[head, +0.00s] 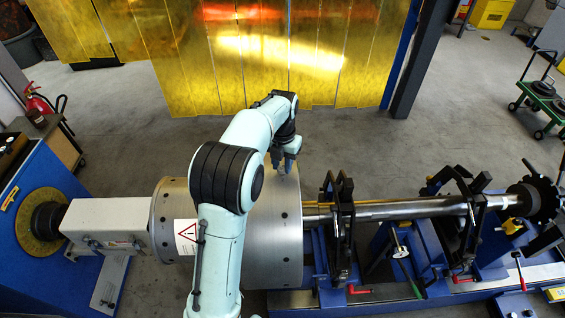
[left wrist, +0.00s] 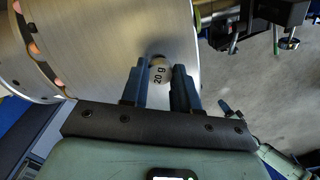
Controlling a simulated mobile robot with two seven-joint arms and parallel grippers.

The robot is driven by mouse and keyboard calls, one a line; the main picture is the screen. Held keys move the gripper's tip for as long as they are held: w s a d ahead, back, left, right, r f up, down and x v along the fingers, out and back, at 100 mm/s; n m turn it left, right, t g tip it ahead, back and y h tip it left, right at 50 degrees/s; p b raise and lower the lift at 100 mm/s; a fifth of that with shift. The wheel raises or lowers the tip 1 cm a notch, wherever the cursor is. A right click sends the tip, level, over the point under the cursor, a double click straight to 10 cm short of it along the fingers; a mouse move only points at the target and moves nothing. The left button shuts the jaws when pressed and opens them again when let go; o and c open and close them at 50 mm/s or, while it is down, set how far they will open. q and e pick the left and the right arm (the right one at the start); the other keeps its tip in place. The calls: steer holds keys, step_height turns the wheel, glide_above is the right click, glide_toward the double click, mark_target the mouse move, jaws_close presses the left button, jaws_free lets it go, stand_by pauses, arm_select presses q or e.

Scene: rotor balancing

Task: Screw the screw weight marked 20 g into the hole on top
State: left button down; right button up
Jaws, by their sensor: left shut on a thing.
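The screw weight marked 20 g (left wrist: 157,74) is a small pale round piece between the fingers of my left gripper (left wrist: 160,88) in the left wrist view, its marking facing the camera. My left gripper is shut on it. In the head view my left gripper (head: 284,164) points down at the upper side of the big silver rotor drum (head: 270,245). The drum also shows behind the weight in the left wrist view (left wrist: 115,45). A dark edge shows just beyond the weight; I cannot tell whether it is the hole or whether the weight touches it. My right gripper is out of view.
The rotor shaft (head: 395,209) runs right from the drum through black supports (head: 342,225) on a blue machine bed. A blue drive unit (head: 45,230) stands at left. A yellow curtain (head: 270,60) hangs behind. The floor between curtain and machine is clear.

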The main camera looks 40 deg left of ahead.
arm_select(q)
steer(key=shift+f, duration=0.1)
steer(key=shift+d+n, duration=0.1)
steer(key=shift+n, duration=0.3)
steer(key=n, duration=0.3)
steer(key=shift+n, duration=0.7)
steer(key=shift+n, duration=1.1)
